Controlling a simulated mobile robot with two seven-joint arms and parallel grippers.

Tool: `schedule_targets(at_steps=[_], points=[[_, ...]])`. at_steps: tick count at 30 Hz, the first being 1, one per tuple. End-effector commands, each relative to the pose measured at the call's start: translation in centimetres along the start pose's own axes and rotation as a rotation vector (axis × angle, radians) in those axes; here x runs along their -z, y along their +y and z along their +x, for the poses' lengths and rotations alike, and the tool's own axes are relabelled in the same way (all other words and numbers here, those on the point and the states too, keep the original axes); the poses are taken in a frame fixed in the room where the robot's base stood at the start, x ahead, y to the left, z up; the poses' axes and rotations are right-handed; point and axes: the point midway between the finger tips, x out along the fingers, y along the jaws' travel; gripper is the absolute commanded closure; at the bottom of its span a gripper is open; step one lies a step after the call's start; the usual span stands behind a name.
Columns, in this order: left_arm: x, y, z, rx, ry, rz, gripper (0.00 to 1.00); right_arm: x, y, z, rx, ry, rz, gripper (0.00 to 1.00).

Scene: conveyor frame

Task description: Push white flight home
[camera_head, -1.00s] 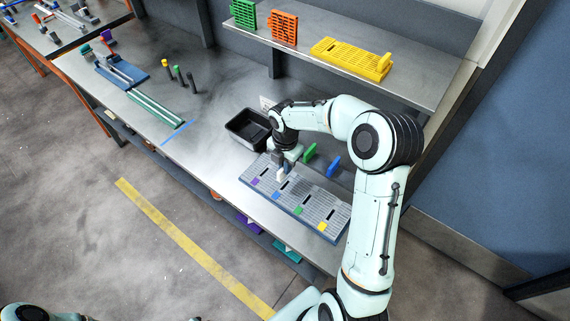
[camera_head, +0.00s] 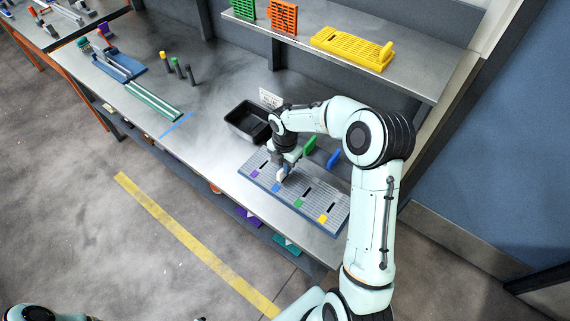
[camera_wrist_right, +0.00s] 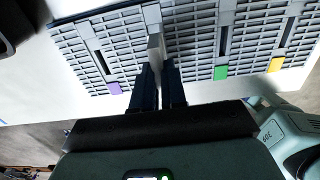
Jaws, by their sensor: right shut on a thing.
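The white flight (camera_wrist_right: 156,48) is a pale narrow piece between the dark fingertips of my right gripper (camera_wrist_right: 158,82) in the right wrist view. In the head view my right gripper (camera_head: 282,178) is low over the grey slotted board (camera_head: 320,215), at the lane with the blue marker (camera_head: 276,188). It is shut on the white flight. The flight lines up with that lane's slot; how deep it sits is hidden by the fingers. My left gripper is not in view.
A green piece (camera_head: 310,145) and a blue piece (camera_head: 333,158) stand behind the board. A black bin (camera_head: 236,125) is at its back left. A shelf with a yellow rack (camera_head: 350,50) is above.

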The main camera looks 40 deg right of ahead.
Motion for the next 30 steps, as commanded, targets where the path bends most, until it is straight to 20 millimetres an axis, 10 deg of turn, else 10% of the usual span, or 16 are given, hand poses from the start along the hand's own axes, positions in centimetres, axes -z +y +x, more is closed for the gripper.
schedule_targets(at_steps=[30], points=[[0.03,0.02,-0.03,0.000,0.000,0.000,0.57,0.04,-0.07,0.45,0.002,0.001,0.000,1.00]])
